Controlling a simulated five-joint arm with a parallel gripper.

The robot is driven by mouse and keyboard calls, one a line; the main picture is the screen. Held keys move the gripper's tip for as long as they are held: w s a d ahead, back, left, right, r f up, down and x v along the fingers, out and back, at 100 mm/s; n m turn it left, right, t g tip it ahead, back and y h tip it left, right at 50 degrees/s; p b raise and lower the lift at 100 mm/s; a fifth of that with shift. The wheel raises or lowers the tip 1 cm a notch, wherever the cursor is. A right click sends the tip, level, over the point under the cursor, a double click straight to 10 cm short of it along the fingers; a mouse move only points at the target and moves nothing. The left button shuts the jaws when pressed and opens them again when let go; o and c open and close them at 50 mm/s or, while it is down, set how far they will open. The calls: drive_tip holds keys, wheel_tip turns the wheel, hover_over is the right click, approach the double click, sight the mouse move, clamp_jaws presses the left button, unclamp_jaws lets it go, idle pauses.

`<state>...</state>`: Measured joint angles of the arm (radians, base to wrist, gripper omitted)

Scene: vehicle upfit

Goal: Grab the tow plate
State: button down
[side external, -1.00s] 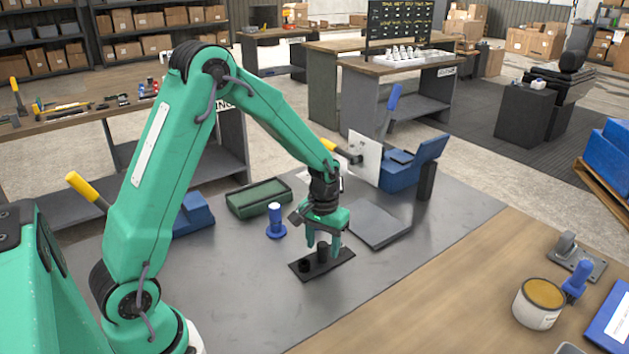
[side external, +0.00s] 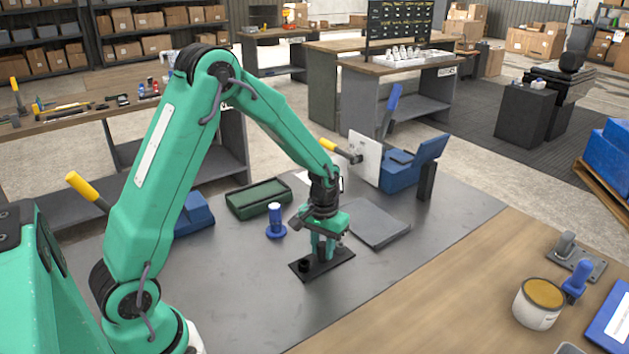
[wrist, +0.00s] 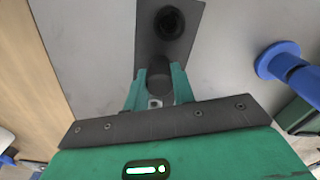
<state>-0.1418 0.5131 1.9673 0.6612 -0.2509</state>
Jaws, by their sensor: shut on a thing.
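The tow plate (side external: 344,256) is a flat black plate with two short dark posts standing on it. It lies flat on the grey work surface. My gripper (side external: 322,252) points down over the plate, its green fingers shut around the post nearer the plate's middle. In the wrist view, my gripper's fingers (wrist: 159,88) stand on either side of that dark post (wrist: 159,66). The other post (wrist: 169,22) is free and also shows in the side view (side external: 304,265). The underside of the plate is hidden.
A blue flanged peg (side external: 276,222) stands left of my gripper. A green tray (side external: 259,198) lies behind it. A flat grey plate (side external: 376,223) lies just right. A blue fixture (side external: 402,175) stands behind.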

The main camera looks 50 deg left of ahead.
sight(324, 243)
drive_tip(key=shift+r, duration=0.15)
drive_tip(key=shift+r, duration=0.75)
wheel_tip(324, 243, up, 2)
drive_tip(key=shift+w+r, duration=0.1)
drive_tip(key=s+d+r, duration=0.4)
drive_tip(key=d+r, duration=0.3)
drive_tip(key=d, duration=0.3)
drive_tip(key=shift+s+d, duration=0.35)
drive_tip(key=shift+d, duration=0.05)
